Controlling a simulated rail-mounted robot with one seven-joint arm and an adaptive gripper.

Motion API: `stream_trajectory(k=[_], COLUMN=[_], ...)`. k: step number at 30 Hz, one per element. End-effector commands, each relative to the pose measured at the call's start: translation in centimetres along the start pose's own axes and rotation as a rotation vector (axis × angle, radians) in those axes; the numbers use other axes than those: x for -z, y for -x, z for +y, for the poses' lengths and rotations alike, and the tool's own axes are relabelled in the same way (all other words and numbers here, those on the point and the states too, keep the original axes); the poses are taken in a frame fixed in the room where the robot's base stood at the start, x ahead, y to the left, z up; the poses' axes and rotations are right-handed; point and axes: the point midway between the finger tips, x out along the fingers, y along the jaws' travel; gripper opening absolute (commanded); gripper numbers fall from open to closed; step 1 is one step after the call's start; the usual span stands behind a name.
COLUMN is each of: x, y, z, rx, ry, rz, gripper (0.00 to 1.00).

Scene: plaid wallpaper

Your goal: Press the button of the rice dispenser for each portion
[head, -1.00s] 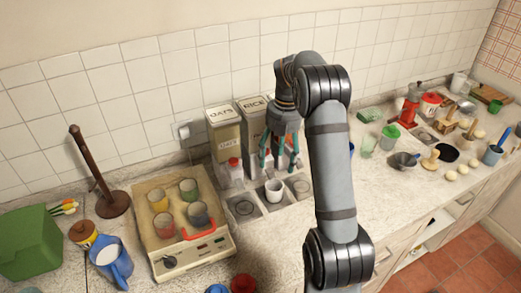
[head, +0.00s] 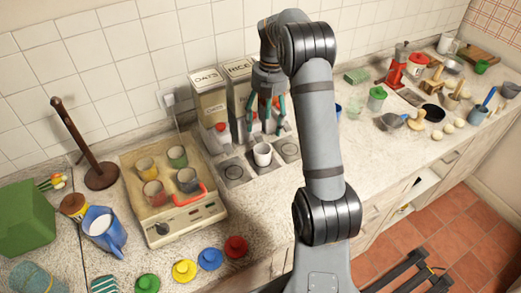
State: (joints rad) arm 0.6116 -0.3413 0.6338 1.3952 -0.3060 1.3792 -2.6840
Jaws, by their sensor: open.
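The rice dispenser (head: 238,72), a box labelled RICE, stands against the tiled wall, right of the oats dispenser (head: 208,98). A white cup (head: 262,154) stands upright in front of the rice dispenser on the base plate. My gripper (head: 264,128) is open, with teal fingers pointing down in front of the rice dispenser, above and behind the cup. The gripper and arm hide much of the dispenser's lower front, and I cannot tell whether a finger touches the button. The cup's contents are too small to make out.
A tray appliance (head: 133,160) with several coloured cups stands to the left. Coloured lids (head: 236,247) lie along the front edge. A blue jug (head: 104,231) and green box (head: 22,214) are farther left. A dark pan (head: 432,112) and several eggs are right.

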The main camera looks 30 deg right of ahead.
Motion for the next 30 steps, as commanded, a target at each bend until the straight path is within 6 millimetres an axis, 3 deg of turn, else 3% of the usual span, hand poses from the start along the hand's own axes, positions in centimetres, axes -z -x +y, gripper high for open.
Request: stream_trajectory(k=[14,30], x=[0.00,0.00], y=[0.00,0.00], z=[0.00,0.00], rx=[0.000,0.000], ry=[0.000,0.000], rz=[0.000,0.000], gripper=[0.66,0.34])
